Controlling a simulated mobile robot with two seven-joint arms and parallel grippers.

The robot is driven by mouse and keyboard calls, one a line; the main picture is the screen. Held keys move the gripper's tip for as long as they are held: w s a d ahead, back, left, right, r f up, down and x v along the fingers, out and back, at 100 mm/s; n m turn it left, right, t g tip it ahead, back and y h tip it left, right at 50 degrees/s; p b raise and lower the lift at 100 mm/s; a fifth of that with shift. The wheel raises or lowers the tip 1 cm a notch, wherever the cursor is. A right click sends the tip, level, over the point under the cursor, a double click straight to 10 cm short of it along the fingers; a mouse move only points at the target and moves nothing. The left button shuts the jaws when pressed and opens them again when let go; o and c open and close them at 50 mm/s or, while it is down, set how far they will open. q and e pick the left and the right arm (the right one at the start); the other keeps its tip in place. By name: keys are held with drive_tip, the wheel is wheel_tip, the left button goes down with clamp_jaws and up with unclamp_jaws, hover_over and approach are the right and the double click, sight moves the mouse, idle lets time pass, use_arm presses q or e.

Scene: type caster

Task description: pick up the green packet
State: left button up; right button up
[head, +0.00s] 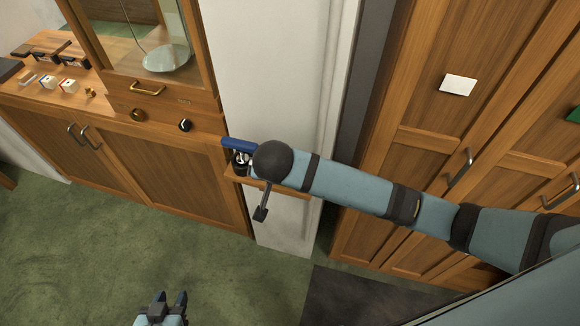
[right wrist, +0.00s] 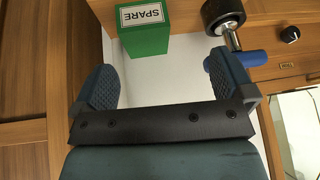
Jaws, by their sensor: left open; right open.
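The green packet (right wrist: 146,38), a box with a white "SPARE" label, shows in the right wrist view at the top, beyond my right gripper. My right gripper (right wrist: 164,62) is open, with one finger on each side of a pale surface. The packet lies past the fingertips, between their lines, and is not gripped. In the head view the packet does not clearly show; my right forearm and wrist cover that area and hide the right fingers. My left gripper (head: 168,302) is open and empty at the bottom, over the green carpet.
A small wooden shelf (head: 242,180) is partly under my wrist. A wooden counter (head: 60,92) with small items stands left; tall wooden doors (head: 500,50) stand right.

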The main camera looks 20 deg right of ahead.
drive_tip(key=w+d+f+m+h, duration=0.1)
drive_tip(key=w+d+f, duration=0.1)
drive_tip(key=w+d+f+h+p, duration=0.1)
drive_tip(key=w+d+f, duration=0.1)
drive_tip(key=w, duration=0.1)
drive_tip(key=shift+d+m, duration=0.35)
drive_tip(key=shift+m, duration=0.05)
drive_tip(key=p+x, duration=0.1)
drive_tip(key=x, duration=0.3)
drive_tip(key=shift+a+f, duration=0.15)
drive_tip(key=shift+f, duration=0.15)
drive_tip(key=shift+w+f, duration=0.25)
drive_tip(key=shift+f, duration=0.15)
